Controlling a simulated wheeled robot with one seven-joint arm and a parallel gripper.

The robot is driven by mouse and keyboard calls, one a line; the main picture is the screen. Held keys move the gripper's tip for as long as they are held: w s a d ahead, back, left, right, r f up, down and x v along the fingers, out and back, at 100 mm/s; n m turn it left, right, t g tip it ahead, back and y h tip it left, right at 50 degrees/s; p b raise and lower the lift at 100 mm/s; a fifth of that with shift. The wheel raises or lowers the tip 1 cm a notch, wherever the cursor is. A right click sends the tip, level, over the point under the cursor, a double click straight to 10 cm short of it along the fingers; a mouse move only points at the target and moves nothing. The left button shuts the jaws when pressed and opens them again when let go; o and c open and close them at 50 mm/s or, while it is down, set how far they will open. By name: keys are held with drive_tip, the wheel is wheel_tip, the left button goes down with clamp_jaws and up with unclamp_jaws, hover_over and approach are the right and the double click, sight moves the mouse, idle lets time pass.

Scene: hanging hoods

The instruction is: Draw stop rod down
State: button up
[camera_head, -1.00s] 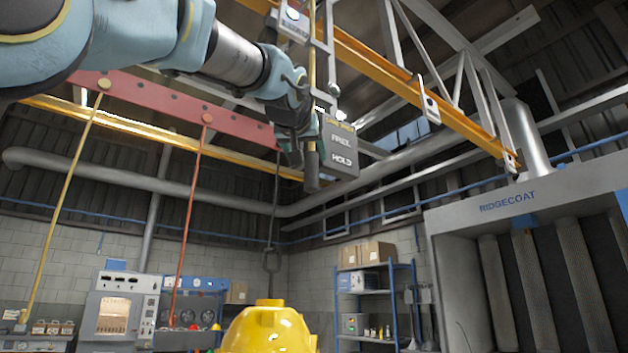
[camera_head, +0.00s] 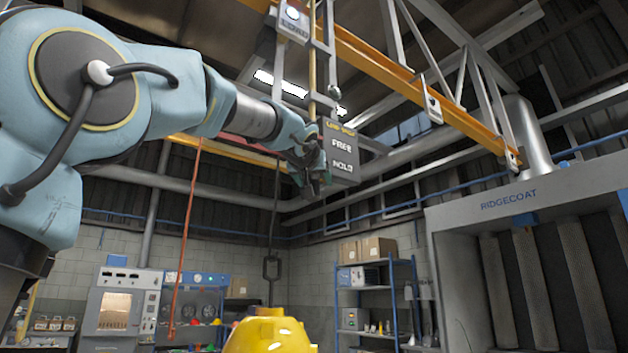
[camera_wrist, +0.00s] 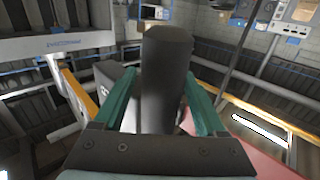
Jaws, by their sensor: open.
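The stop rod (camera_head: 312,75) hangs upright as a thin yellowish rod beside a grey sign plate (camera_head: 342,153) marked FREE and HOLD. In the head view its lower end is hidden by my gripper (camera_head: 312,178), which is at the sign's left edge. In the wrist view the rod's thick dark grip (camera_wrist: 166,75) stands between the two green fingers of my gripper (camera_wrist: 160,85). The fingers are open on either side of the grip; I cannot tell whether either touches it.
An orange beam (camera_head: 400,80) with grey trusses runs overhead to the right. A grey box marked LOAD (camera_head: 292,22) sits above the sign. A yellow dome-like object (camera_head: 268,332) is below.

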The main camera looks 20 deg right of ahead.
clamp_jaws()
idle(0.4)
idle(0.9)
